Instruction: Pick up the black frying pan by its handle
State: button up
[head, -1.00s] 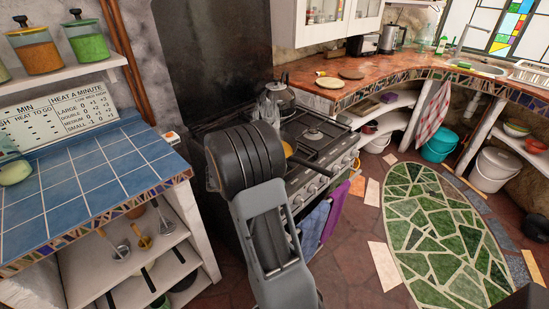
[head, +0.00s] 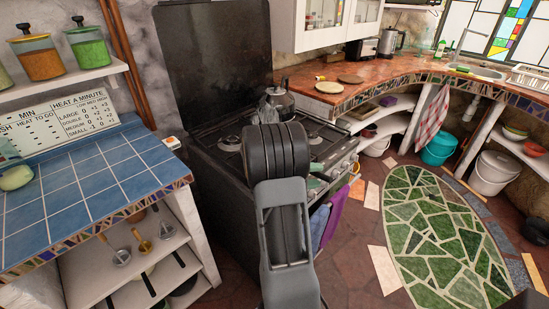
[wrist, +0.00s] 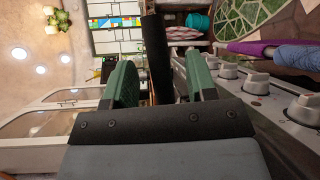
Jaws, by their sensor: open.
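The black frying pan's handle (wrist: 156,45) shows in the wrist view as a long dark bar between the two green fingers of my gripper (wrist: 160,78). The fingers stand apart on either side of it, and a gap shows beside it, so they are not closed on it. The pan's bowl is hidden.
The stove (head: 225,165) stands in front of me with a kettle (head: 278,102) at its back. Its knobs (wrist: 256,83) lie close to my gripper. A blue tiled counter (head: 90,190) is at left. Purple cloth (head: 333,212) hangs on the stove front.

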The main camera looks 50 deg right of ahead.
jog(key=shift+x, duration=0.75)
grip_shut()
jog(key=shift+r, duration=0.1)
dwell(0.3)
